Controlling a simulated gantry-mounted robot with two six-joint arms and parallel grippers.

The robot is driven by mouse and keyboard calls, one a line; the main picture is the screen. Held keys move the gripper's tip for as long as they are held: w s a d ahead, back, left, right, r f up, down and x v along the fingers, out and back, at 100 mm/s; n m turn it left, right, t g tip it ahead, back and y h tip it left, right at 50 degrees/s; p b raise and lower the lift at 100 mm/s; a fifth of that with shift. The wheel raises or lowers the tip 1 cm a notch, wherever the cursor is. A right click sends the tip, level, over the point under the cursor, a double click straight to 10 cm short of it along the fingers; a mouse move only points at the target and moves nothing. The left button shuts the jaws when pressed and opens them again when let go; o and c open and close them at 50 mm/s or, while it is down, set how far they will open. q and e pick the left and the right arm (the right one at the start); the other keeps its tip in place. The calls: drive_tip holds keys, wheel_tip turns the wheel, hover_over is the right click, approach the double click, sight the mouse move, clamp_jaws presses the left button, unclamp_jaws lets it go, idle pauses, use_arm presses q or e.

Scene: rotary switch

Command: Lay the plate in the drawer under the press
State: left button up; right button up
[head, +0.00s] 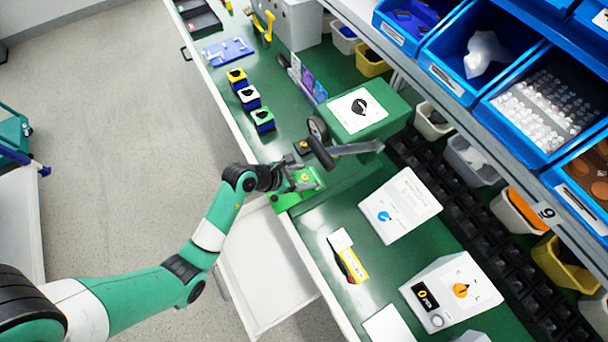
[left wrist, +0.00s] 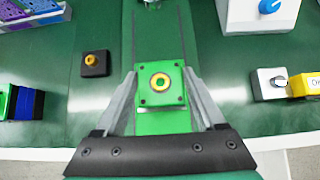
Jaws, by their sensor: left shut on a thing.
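The small square green plate (head: 306,177) has a yellow ring at its middle. It also shows in the left wrist view (left wrist: 147,97). My left gripper (head: 302,181) is shut on the plate, with one finger on each side in the left wrist view (left wrist: 160,80). The plate is over the pulled-out green drawer (head: 283,203), whose front end shows below it in the left wrist view (left wrist: 165,122). I cannot tell whether the plate touches the drawer floor. The green press (head: 377,126) with its grey lever stands behind. My right gripper is out of view.
A small black block with an orange button (left wrist: 95,64) sits left of the drawer. White boxes with a blue knob (head: 400,204) and an orange knob (head: 452,291) stand to the right. A white bench drawer (head: 262,270) hangs open below the bench edge.

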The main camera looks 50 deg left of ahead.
use_arm(q)
drive_tip(key=s+d+r+p, duration=0.5)
drive_tip(key=s+r, duration=0.3)
drive_tip(key=s, duration=0.4)
drive_tip(key=shift+s+d+r, duration=0.15)
drive_tip(key=shift+r, duration=0.25)
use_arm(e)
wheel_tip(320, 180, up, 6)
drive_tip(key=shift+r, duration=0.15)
